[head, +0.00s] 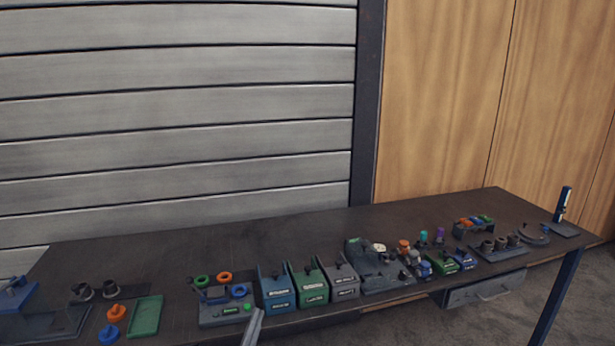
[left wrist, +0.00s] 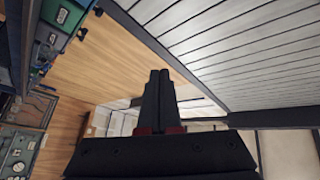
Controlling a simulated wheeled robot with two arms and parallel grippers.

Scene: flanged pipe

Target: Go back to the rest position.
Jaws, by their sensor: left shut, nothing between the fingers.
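My left gripper (left wrist: 158,78) is shut and empty in the left wrist view, its two dark fingers side by side and pointing up the picture. In the head view only a narrow grey piece of the left gripper (head: 254,324) shows at the bottom edge, in front of the long dark table (head: 180,238). It is apart from the bins behind it, as far as I can tell. My right gripper is in neither view. I cannot make out a flanged pipe.
Blue, green and grey bins (head: 312,284) stand mid-table. Left are a green tray (head: 146,315) and a holder with coloured rings (head: 225,310). Right are small coloured parts and a grey rack (head: 498,246). The table's back strip is clear. A slatted wall (head: 170,110) stands behind.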

